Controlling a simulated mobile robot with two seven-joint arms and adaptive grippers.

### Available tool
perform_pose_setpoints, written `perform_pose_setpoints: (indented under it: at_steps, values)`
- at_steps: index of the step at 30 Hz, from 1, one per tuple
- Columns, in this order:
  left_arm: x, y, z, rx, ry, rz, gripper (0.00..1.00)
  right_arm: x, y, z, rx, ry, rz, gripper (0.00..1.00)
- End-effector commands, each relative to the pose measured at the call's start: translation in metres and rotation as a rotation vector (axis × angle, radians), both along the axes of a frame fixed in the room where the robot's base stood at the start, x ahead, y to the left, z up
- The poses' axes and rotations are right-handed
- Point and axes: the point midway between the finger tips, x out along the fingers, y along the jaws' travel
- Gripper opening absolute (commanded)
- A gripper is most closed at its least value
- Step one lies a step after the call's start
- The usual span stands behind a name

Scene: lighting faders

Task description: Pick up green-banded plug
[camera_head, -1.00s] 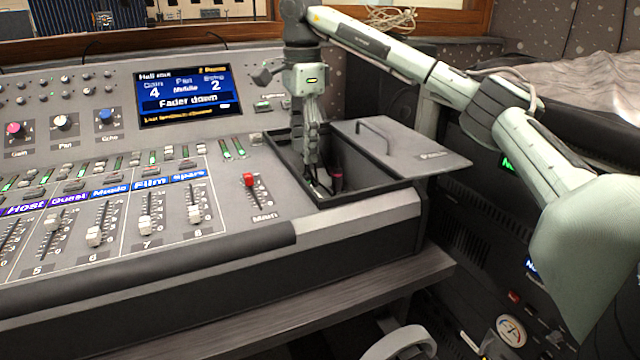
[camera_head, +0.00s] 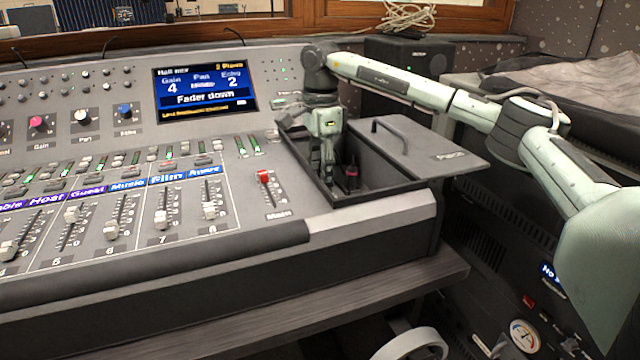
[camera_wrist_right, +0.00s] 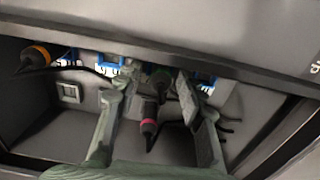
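My right gripper (camera_wrist_right: 155,82) reaches down into the open compartment (camera_head: 395,190) at the right end of the mixing desk. In the right wrist view its two fingers are apart, with a gap between them. A dark plug (camera_wrist_right: 160,78) lies between the fingertips; its band looks dull green but is too dim to be sure. A plug with a pink-red band (camera_wrist_right: 149,122) stands nearer the camera between the fingers, and also shows in the head view (camera_head: 352,172). An orange-banded plug (camera_wrist_right: 38,56) lies at the left. My left gripper is not in view.
Blue-and-white labels (camera_wrist_right: 110,68) line the compartment wall, with black cables near them. The compartment's lid with a handle (camera_head: 432,150) lies open at the right. A red fader (camera_head: 264,178) and the desk screen (camera_head: 205,92) are to the left.

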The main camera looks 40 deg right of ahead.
Motion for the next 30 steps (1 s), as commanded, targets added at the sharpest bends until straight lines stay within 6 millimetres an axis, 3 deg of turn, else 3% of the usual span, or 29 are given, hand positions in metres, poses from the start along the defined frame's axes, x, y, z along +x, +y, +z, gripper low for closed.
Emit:
perform_pose_setpoints:
  at_steps: [1, 8, 19, 30]
  values:
    - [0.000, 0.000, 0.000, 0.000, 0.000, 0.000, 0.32, 0.000, 0.000, 0.000, 0.000, 0.000, 0.000, 0.29]
    - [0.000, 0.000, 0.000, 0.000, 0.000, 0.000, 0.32, 0.000, 0.000, 0.000, 0.000, 0.000, 0.000, 0.00]
    - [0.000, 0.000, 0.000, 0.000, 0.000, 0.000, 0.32, 0.000, 0.000, 0.008, 0.001, -0.002, 0.000, 0.00]
    - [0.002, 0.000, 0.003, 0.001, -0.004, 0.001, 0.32, 0.001, 0.000, 0.078, 0.001, -0.004, 0.000, 0.00]
